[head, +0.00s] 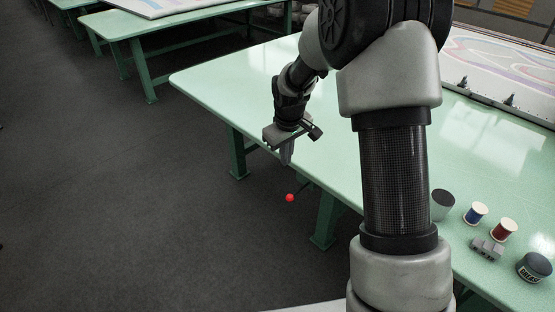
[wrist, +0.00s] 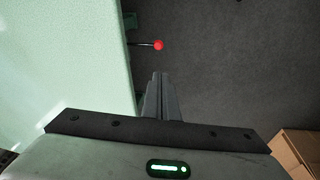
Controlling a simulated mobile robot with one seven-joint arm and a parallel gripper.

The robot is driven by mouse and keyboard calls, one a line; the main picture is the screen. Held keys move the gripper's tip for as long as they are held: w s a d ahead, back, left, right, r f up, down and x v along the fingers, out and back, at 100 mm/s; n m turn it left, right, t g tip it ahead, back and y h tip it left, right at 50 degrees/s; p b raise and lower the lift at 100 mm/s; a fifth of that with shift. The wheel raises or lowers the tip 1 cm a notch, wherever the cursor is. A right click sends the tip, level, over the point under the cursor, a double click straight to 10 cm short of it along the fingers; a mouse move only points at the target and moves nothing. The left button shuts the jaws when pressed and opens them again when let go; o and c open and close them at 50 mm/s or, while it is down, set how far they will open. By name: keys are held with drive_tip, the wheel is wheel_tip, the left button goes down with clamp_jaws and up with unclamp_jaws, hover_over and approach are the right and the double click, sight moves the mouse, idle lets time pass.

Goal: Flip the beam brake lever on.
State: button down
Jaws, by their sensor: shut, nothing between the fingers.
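The brake lever is a thin dark rod with a red ball knob (head: 289,198). It sticks out sideways from under the near edge of the pale green table, over the dark floor. The red knob also shows in the wrist view (wrist: 159,45), with the rod (wrist: 142,44) running left to the table edge. My gripper (head: 286,160) is shut and empty, pointing down beside the table edge. In the head view it appears above the knob, apart from it. In the wrist view the closed fingers (wrist: 158,80) lie below the knob in the picture, with a gap between. The lever's mount is hidden.
The green table (head: 225,85) has its edge close to my gripper. A grey cup (head: 443,204), thread spools (head: 476,213), a grey block (head: 487,248) and a dark jar (head: 534,267) stand at the right. A cardboard-coloured box (wrist: 298,150) shows in the wrist view. The floor at left is clear.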

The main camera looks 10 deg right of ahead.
drive_tip(key=x, duration=0.4)
drive_tip(key=shift+w+a+f, duration=0.15)
drive_tip(key=shift+a+f, duration=0.05)
drive_tip(key=shift+f, duration=0.2)
drive_tip(key=shift+f, duration=0.15)
drive_tip(key=b, duration=0.1)
hover_over(287, 198)
drive_tip(key=s+x, duration=0.1)
drive_tip(key=x, duration=0.7)
drive_tip(key=s+x, duration=0.1)
drive_tip(key=x, duration=0.3)
drive_tip(key=shift+s+a+f, duration=0.25)
drive_tip(key=shift+s, duration=0.1)
drive_tip(key=shift+d+f, duration=0.25)
drive_tip(key=shift+f, duration=0.2)
drive_tip(key=shift+f, duration=0.15)
